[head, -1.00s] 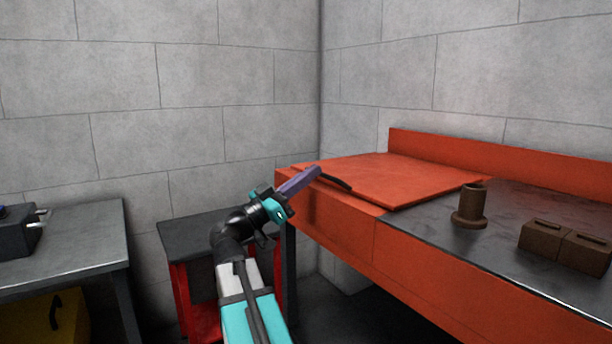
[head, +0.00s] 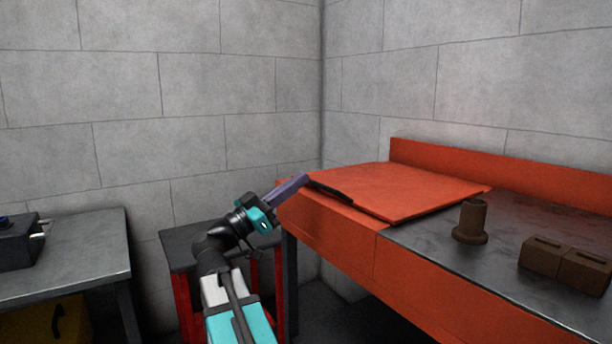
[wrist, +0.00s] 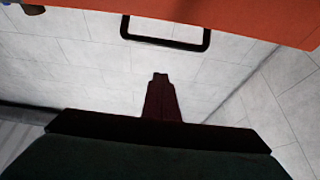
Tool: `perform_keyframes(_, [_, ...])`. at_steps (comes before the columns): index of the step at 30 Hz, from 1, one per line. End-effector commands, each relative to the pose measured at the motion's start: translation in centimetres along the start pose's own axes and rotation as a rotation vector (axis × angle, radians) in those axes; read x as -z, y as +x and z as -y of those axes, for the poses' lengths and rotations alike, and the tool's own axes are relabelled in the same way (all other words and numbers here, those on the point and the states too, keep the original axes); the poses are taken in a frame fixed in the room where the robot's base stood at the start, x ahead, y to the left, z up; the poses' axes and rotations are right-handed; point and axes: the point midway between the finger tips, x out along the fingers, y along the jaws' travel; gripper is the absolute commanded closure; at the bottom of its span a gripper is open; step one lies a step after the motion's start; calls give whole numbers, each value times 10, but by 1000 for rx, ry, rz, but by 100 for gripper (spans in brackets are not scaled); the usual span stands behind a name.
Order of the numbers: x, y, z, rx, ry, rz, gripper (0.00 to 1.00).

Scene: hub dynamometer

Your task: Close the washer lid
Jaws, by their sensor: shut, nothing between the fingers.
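The washer lid (head: 410,189) is a flat orange panel on the left part of the orange washer (head: 345,237). It looks nearly level; I cannot tell whether it is fully seated. A dark bar handle (head: 334,193) is on its left front edge. In the wrist view the handle (wrist: 165,42) is a black loop beside the orange surface (wrist: 240,16) at the top.
A brown flanged cylinder (head: 471,222) and brown blocks (head: 563,263) stand on the dark top at right. A small red-framed table (head: 190,250) is behind my arm. A grey bench (head: 85,254) with a dark box (head: 18,243) stands at left. Block walls close the corner.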

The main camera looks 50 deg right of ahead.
Motion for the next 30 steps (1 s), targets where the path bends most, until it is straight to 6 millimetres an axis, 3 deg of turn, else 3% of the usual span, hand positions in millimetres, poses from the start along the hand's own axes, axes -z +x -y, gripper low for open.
perform_keyframes(6, [-1,-32,0,3,-1,-1,100])
perform_keyframes(13, [-3,-55,0,2,0,-1,100])
perform_keyframes(30, [-4,-62,0,0,1,-1,100])
